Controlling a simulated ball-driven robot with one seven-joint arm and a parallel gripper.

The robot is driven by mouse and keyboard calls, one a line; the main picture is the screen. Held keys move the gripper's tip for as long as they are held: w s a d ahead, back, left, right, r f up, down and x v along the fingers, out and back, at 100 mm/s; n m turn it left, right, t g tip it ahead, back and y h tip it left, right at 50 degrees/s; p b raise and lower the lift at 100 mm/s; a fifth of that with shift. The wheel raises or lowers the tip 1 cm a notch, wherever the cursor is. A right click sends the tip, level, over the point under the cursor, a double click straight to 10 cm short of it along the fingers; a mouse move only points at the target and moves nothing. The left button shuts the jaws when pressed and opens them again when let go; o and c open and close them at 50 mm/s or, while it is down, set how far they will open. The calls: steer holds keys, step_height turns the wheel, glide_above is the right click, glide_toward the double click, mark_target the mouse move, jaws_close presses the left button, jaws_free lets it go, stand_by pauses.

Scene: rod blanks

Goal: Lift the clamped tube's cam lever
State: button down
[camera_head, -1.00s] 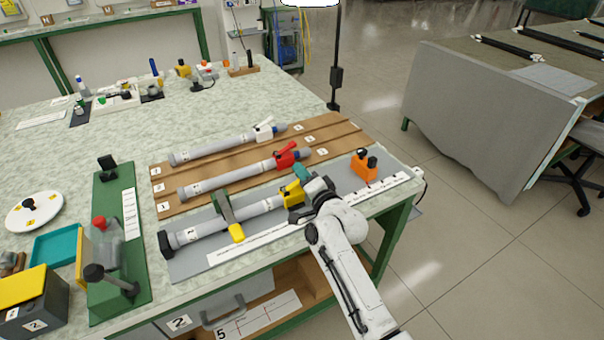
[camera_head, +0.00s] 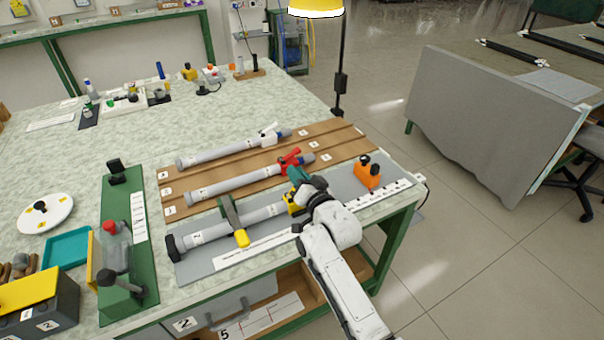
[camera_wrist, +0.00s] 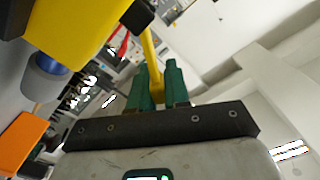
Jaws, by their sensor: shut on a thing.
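My gripper's green fingers (camera_wrist: 157,85) are shut on the lever. In the head view my gripper (camera_head: 297,176) is above the collar, and the lever is hidden there.
Two more tubes, one with a white lever (camera_head: 269,134) and one with a red lever (camera_head: 291,157), lie on the brown rack just behind. An orange block (camera_head: 367,175) stands right of my gripper. A green fixture (camera_head: 122,240) stands at the left.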

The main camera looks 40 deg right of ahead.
mark_target(286, 196)
steer(key=n, duration=0.1)
steer(key=a+n, duration=0.1)
steer(key=b, duration=0.1)
steer(key=shift+w+a+r+n, duration=0.25)
steer(key=shift+a+n, duration=0.05)
steer(key=shift+n, duration=0.1)
steer(key=shift+w+a+r+n+b, duration=0.15)
steer(key=shift+a+n+b, duration=0.45)
steer(key=shift+n, duration=0.35)
steer(key=shift+w+a+r+n+b, duration=0.1)
steer(key=shift+a+n+b, duration=0.25)
steer(key=shift+n+b, duration=0.5)
steer(key=c, duration=1.4)
jaws_free()
steer(key=shift+c, duration=0.2)
steer(key=b+v, duration=0.2)
steer(key=v, duration=0.9)
